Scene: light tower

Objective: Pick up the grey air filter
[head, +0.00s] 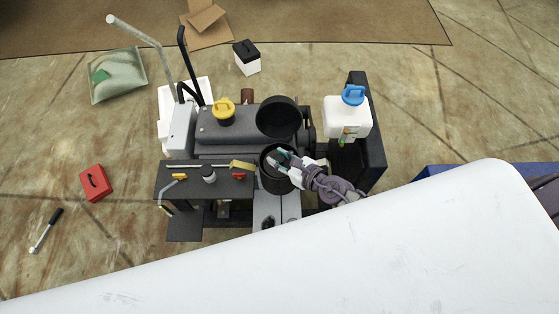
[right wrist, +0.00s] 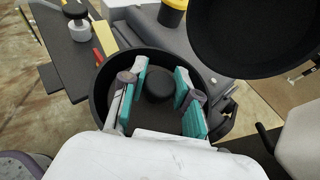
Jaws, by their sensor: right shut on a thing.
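My right gripper (head: 281,159) reaches down into a round black open housing (head: 266,182) on the engine in the head view. In the right wrist view its two teal-padded fingers (right wrist: 160,78) are inside the housing rim (right wrist: 98,88). They stand on either side of the dark grey air filter (right wrist: 158,86), which has a round raised middle, and are shut on it. The filter is still inside the housing; its lower part is hidden. My left gripper is not in view.
The round black lid (head: 278,117) stands open behind the housing. A yellow cap (head: 223,107) is to its left. A white tank with a blue cap (head: 348,117) stands right of the engine. A dark shelf (head: 225,185) with small items is at left.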

